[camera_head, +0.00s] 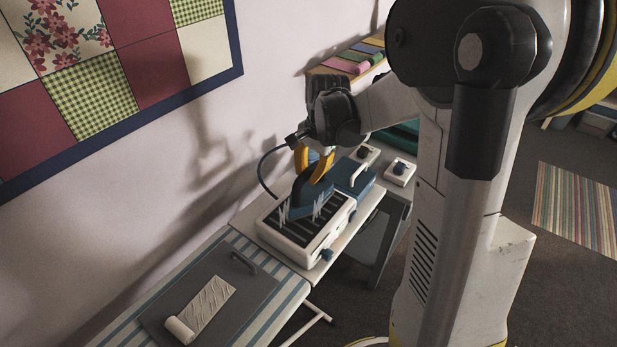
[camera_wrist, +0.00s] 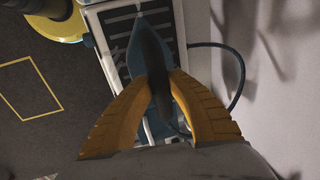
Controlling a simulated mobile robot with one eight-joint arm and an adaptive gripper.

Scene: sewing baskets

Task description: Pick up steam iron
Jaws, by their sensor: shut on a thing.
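The steam iron (camera_head: 311,199) is blue with a dark handle and is at the white steam station with a dark ribbed top (camera_head: 303,232). In the wrist view the iron (camera_wrist: 146,48) points away from my gripper, over the ribbed top. My gripper (camera_head: 314,172) has yellow fingers shut on the iron's handle from above; in the wrist view the fingers (camera_wrist: 160,88) close on both sides of it. I cannot tell whether the iron touches the station or is just above it. A dark hose (camera_head: 264,165) curves beside it.
A striped ironing board (camera_head: 222,258) with a grey mat (camera_head: 168,308) and a rolled white cloth (camera_head: 203,308) lies front left. Small white boxes with dark knobs (camera_head: 400,172) stand behind the station. The wall with a quilt (camera_head: 152,118) is close on the left.

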